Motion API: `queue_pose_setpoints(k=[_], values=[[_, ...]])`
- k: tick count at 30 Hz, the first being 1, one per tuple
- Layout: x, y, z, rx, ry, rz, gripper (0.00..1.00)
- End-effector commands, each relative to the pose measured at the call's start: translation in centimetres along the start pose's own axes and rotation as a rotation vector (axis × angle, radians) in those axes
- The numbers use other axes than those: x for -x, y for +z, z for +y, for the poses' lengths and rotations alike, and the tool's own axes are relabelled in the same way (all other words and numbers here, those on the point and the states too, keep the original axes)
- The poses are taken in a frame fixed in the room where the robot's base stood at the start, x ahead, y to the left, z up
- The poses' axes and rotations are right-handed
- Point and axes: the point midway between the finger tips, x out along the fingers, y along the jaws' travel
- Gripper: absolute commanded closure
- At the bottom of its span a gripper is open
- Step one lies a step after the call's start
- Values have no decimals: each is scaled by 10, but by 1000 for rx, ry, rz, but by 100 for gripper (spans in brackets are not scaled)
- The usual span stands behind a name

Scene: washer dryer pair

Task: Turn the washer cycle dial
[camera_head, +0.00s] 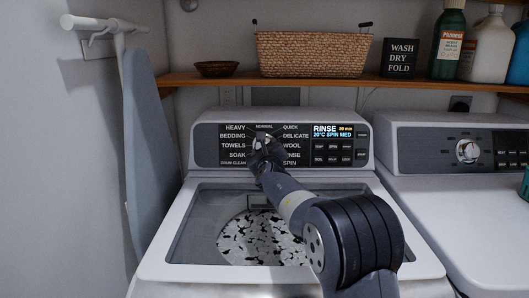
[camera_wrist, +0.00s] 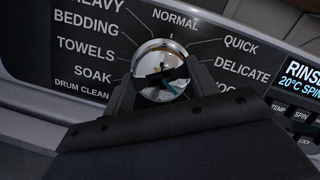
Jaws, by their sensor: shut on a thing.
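The washer cycle dial (camera_wrist: 158,52) is a round, shiny chrome knob on the black control panel (camera_head: 210,146). In the wrist view it sits among printed labels such as NORMAL, BEDDING, TOWELS and DELICATE. My gripper (camera_wrist: 163,80) is shut on the dial, with one dark finger on each side of its lower part. The washer display (camera_head: 332,131) reads RINSE and 20°C SPIN MED. The dial's exact pointer direction is hard to tell.
The washer's top (camera_head: 180,225) shows an open-looking tub with a speckled interior below my arm. A dryer (camera_head: 445,195) with its own knob stands at right. A shelf (camera_head: 200,78) with a basket (camera_head: 313,54) and bottles hangs above. An ironing board (camera_head: 150,150) leans at left.

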Motion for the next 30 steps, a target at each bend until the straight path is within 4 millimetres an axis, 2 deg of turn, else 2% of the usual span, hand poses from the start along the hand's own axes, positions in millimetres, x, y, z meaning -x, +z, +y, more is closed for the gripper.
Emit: queue_pose_setpoints(k=[13,14,21,30], values=[[0,0,0,12,4,0,68],[0,0,0,12,4,0,44],[0,0,0,12,4,0,24],[1,0,0,11,3,-1,23]])
